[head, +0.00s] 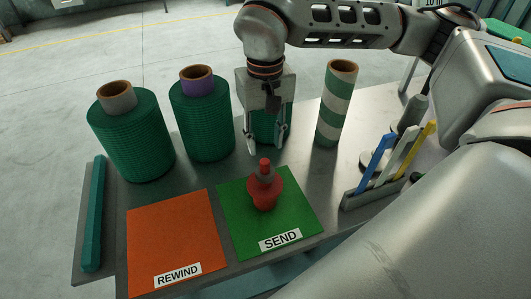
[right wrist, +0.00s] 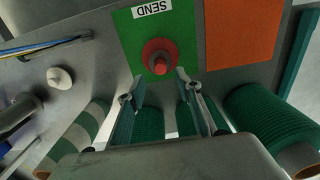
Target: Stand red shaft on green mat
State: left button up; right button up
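The red shaft (head: 265,190), with a wide base, a grey collar and a red top, stands upright on the green mat (head: 234,222) labelled SEND. It also shows on the green mat in the right wrist view (right wrist: 158,58). My right gripper (head: 267,142) hangs just behind the shaft, fingers pointing down. Its fingers are apart with nothing held between them. In the right wrist view the gripper's fingertips (right wrist: 154,88) lie just below the shaft, apart from it. My left gripper is out of view.
An orange mat (head: 172,240) labelled REWIND lies left of the green mat. Green netting rolls (head: 132,140) (head: 203,125) and a striped roll (head: 336,105) stand along the back. A teal bar (head: 93,215) lies far left. A tool rack (head: 362,200) stands right.

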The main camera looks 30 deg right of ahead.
notch_tip(320, 180, up, 4)
jog(key=shift+f, duration=0.1)
jog(key=shift+s, duration=0.1)
dwell(0.6)
